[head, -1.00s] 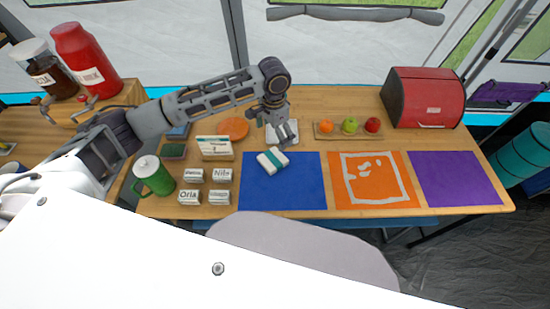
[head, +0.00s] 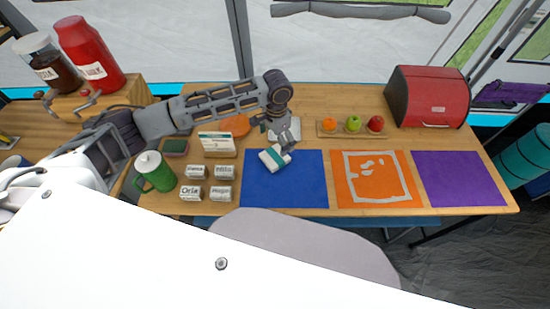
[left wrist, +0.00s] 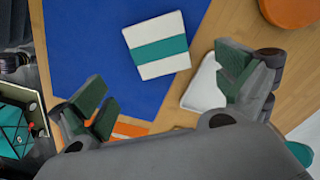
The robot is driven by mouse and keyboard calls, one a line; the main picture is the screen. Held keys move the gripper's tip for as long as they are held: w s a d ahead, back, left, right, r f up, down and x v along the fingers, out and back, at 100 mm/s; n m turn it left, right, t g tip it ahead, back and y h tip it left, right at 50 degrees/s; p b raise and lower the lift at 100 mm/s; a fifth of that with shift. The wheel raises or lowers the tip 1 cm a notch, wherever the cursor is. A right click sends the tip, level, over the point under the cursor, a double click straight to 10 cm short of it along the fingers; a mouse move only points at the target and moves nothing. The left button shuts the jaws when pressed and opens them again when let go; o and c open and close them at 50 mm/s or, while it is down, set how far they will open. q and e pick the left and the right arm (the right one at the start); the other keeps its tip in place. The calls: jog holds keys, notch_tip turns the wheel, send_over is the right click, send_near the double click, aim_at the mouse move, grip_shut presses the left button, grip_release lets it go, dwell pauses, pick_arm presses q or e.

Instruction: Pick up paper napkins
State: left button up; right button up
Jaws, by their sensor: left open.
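The paper napkins (head: 270,161) are a white pack with a teal band, lying at the upper left of the blue mat (head: 290,190). My left gripper (head: 285,147) is open and empty, just above and beside the far right end of the pack. In the left wrist view the napkins (left wrist: 157,45) lie beyond the spread fingertips of the left gripper (left wrist: 165,92), not between them. I cannot tell the exact height gap. My right gripper is not in view.
A white dish (head: 291,125) lies behind the gripper. Labelled small boxes (head: 192,193), a green mug (head: 155,172) and a larger white box (head: 217,145) stand to the left. A fruit tray (head: 340,134) and red bread box (head: 428,97) are at the right.

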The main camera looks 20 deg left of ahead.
aim_at(275, 156)
pick_arm(q)
jog(key=shift+f, duration=1.9)
jog(key=shift+s+a+f, duration=0.1)
jog(key=shift+f, duration=1.2)
jog(key=shift+s+a+f, duration=0.1)
jog(key=shift+f, duration=1.15)
jog(key=c, duration=1.1)
jog(key=shift+o, duration=0.2)
jog(key=shift+r, duration=0.1)
notch_tip(275, 156, up, 10)
